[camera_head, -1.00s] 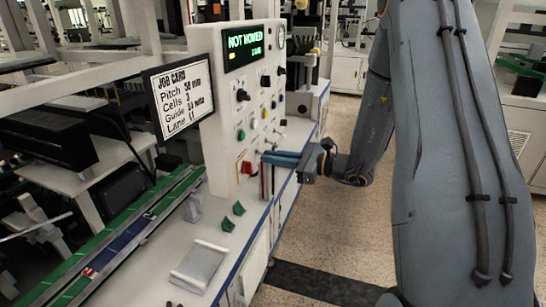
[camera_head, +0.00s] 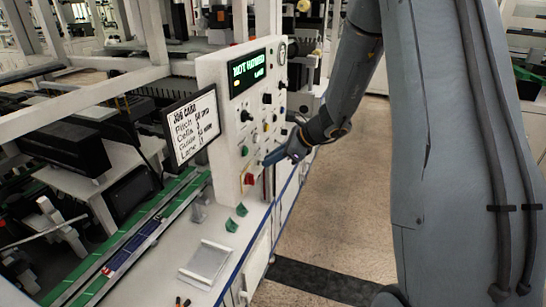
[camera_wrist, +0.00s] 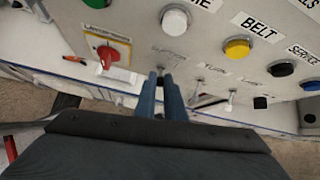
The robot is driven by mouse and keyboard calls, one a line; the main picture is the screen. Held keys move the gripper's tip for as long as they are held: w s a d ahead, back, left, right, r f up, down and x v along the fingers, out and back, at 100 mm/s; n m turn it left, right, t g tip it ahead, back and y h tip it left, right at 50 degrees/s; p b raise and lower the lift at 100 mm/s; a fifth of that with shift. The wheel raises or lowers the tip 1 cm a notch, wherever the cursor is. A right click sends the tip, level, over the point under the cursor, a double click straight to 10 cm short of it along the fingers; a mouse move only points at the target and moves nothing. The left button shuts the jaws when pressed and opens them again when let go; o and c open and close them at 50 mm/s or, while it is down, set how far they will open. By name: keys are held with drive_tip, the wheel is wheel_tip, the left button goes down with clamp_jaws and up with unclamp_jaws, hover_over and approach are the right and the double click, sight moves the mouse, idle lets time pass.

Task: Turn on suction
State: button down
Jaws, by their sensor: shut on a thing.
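The white control panel (camera_head: 222,125) stands at the middle of the head view, with knobs, buttons and small switches. My gripper (camera_head: 268,160) reaches its lower right part. In the wrist view, the blue fingers (camera_wrist: 165,78) are close together at a small toggle switch (camera_wrist: 165,69) below a white button (camera_wrist: 174,20). They are shut on this switch, whose tip is mostly hidden between them. More small toggles (camera_wrist: 231,97) stand to the right. Their small labels are too blurred to read.
A red rotary switch (camera_wrist: 108,56) on a yellow plate sits left of the fingers, a yellow BELT button (camera_wrist: 237,48) to the right. The display (camera_head: 248,74) reads NOT HOMED. A job card (camera_head: 192,127) hangs left of the panel. A grey tray (camera_head: 206,264) lies on the bench.

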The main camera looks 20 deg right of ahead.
idle(0.5)
drive_tip(key=c, duration=1.8)
unclamp_jaws()
drive_tip(key=shift+c, duration=0.2)
drive_tip(key=b+v, duration=0.2)
drive_tip(key=v, duration=0.6)
drive_tip(key=shift+a, duration=0.15)
drive_tip(key=s+a+f+n+g+h+b, duration=0.2)
drive_tip(key=s+f+n, duration=0.4)
drive_tip(key=s+n, duration=0.4)
drive_tip(key=s+a+f+n+g+h+b, duration=0.2)
drive_tip(key=s+f+n+h+b, duration=0.3)
drive_tip(key=s+n, duration=0.6)
wheel_tip(320, 180, down, 2)
drive_tip(key=shift+s+f+n+g+b, duration=0.2)
drive_tip(key=shift+n+g+b, duration=0.25)
drive_tip(key=shift+n, duration=0.75)
